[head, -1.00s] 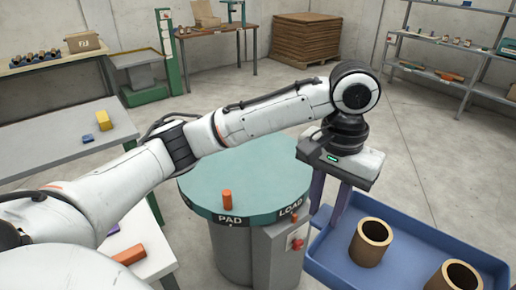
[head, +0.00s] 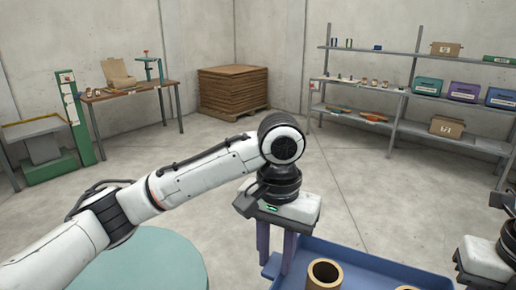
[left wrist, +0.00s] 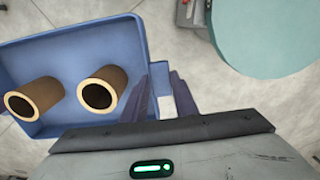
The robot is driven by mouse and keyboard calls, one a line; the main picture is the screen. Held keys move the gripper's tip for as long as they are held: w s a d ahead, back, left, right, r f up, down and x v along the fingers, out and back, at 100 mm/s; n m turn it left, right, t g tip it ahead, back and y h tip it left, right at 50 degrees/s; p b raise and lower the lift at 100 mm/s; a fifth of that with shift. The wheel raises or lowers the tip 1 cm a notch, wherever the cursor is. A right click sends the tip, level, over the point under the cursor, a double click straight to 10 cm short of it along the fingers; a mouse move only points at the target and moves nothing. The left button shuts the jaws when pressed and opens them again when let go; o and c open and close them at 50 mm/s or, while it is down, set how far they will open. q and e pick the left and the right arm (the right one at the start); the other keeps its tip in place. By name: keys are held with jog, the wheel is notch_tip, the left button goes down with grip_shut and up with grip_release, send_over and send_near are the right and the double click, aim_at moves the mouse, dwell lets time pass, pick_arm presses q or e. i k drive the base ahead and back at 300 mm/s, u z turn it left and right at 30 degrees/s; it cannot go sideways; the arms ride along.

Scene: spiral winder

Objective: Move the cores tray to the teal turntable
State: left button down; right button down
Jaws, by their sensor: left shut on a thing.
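The cores tray is a blue, shallow, rimmed tray (head: 350,255) at the bottom of the head view, with upright brown cores (head: 324,275) in it. In the left wrist view, two cores (left wrist: 103,90) show inside the tray (left wrist: 90,38). My left gripper (head: 276,255) points down at the tray's left end and is shut on its wall; its fingers (left wrist: 166,92) show at the wall in the wrist view. The teal turntable (head: 145,265) is at lower left, apart from the tray. My right gripper (head: 485,265) is at the right edge, its fingers out of sight.
A metal shelf (head: 405,90) with bins and boxes stands at the back right. A stack of brown sheets (head: 233,92) and a wooden table (head: 130,92) stand at the back. The concrete floor between them and the tray is clear.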

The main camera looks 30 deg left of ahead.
aim_at(134, 268)
jog(key=i, duration=2.85)
jog(key=u, duration=4.05)
jog(key=i, duration=1)
